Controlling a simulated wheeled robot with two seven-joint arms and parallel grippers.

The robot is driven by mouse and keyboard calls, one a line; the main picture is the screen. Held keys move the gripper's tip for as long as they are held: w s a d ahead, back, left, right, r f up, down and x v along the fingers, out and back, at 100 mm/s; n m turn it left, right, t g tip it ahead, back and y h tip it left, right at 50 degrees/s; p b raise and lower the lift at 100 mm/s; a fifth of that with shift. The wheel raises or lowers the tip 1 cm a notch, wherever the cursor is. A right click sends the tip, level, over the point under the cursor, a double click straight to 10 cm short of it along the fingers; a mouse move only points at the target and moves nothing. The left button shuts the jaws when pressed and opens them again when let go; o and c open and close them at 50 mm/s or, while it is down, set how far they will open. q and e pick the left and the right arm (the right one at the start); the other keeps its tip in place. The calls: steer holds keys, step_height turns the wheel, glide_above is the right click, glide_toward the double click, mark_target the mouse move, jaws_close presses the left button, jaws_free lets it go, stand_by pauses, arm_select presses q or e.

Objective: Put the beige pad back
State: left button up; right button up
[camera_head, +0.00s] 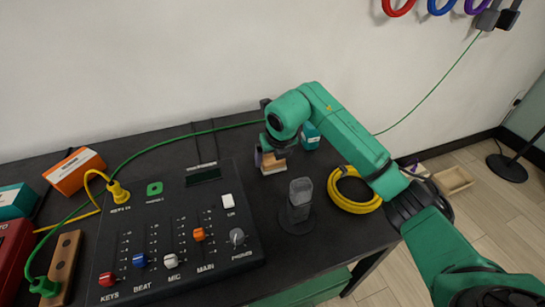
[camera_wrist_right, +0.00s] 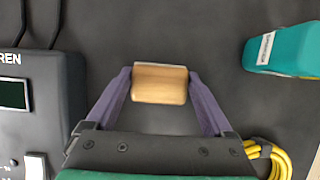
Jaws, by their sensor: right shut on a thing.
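My right gripper (camera_head: 272,157) reaches in from the right over the back of the black table (camera_head: 330,235). It is shut on a small beige, wood-toned block (camera_head: 273,166), which I take for the beige pad. In the right wrist view the purple fingers of the gripper (camera_wrist_right: 160,88) press on both sides of the pad (camera_wrist_right: 160,86), which has a paler strip along its far edge. I cannot tell whether the pad touches the table. My left gripper is not in view.
A black mixer (camera_head: 180,225) with coloured knobs stands left of the pad. A grey holder (camera_head: 297,205) stands in front of it, and a yellow cable coil (camera_head: 352,205) lies to the right. A teal box (camera_head: 310,137) is close behind right. Dark table shows around the pad.

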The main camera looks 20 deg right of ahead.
steer(key=o, duration=1.1)
steer(key=shift+c, duration=0.2)
steer(key=shift+r, duration=0.25)
steer(key=v, duration=1.1)
steer(key=shift+s+r, duration=0.2)
steer(key=shift+r, duration=0.15)
steer(key=shift+p, duration=0.3)
